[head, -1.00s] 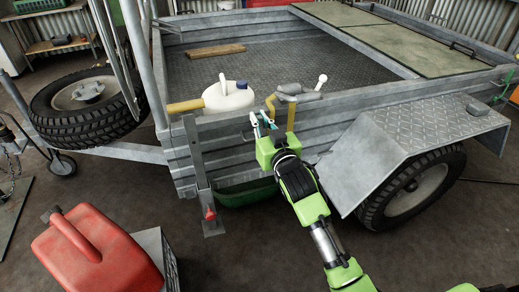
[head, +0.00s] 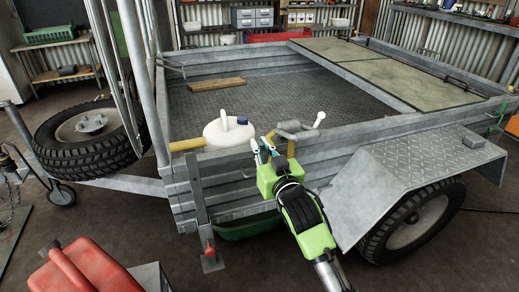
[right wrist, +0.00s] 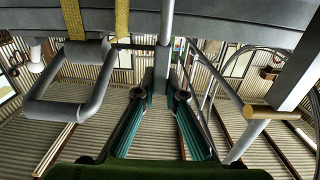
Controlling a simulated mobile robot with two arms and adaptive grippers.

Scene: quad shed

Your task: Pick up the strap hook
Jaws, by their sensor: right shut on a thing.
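My right gripper (head: 265,150) is at the near side wall of the trailer, just left of a yellow strap (head: 291,148) hanging over the rail. Its fingers, also in the right wrist view (right wrist: 167,97), are shut on a thin grey metal piece (right wrist: 166,35), which looks like the strap hook. Most of the hook is hidden by the fingers in the head view. A grey ratchet-like buckle (head: 291,127) sits on the rail beside the gripper; its bent frame (right wrist: 70,112) shows in the right wrist view. My left gripper is out of view.
A white jug (head: 226,134) stands inside the rail, left of the gripper. A wooden block (head: 216,84) lies on the trailer bed. The mudguard (head: 415,160) and wheel are at right. A red fuel can (head: 85,268) stands at lower left.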

